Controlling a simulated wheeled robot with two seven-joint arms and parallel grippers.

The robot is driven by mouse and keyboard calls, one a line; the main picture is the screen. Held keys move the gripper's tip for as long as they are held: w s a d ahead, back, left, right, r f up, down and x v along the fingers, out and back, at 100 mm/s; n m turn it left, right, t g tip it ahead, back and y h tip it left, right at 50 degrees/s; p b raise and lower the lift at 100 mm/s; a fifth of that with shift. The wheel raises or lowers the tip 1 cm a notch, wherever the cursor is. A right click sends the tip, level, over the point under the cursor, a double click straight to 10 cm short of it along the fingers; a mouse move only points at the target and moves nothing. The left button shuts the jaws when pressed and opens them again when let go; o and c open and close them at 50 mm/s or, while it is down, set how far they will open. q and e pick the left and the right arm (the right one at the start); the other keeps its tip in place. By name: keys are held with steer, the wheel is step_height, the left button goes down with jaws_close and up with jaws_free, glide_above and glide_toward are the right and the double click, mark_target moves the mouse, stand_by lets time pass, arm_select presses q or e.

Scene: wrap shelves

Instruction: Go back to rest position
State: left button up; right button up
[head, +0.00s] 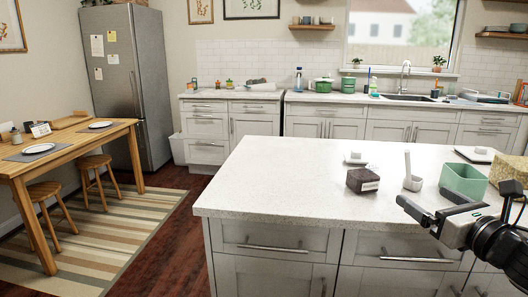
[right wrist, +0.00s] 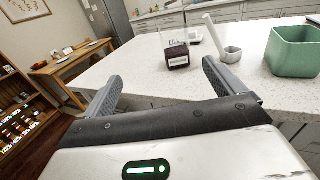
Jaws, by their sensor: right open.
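My right gripper (head: 432,208) is at the right of the head view, in front of and over the near right part of the island counter (head: 270,180). Its two fingers stand wide apart and hold nothing; the right wrist view shows the gap between them (right wrist: 160,90). My left gripper is in neither view.
The counter's left half is clear. A wooden table (head: 70,146) with stools stands left.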

steer(key=s+a+f+m+g, duration=0.2)
steer(key=s+a+f+m, duration=0.25)
steer(key=f+m, duration=0.45)
steer(key=s+a+f+m+g, duration=0.1)
steer(key=s+a+f+m, duration=0.3)
steer(key=a+f+m, duration=0.45)
steer(key=s+a+f+m+g, duration=0.1)
steer(key=s+a+f+m, duration=0.1)
steer(key=s+f+m, duration=0.4)
steer(key=s+a+f+m+g, duration=0.2)
steer(key=s+f+m, duration=0.4)
steer(key=s+m, duration=0.3)
steer(key=a+m, duration=0.1)
steer(key=m, duration=0.3)
steer(key=shift+s+a+f+g+h+p, duration=0.15)
steer(key=shift+a+f+g+h+p, duration=0.15)
steer(key=shift+h+p, duration=0.1)
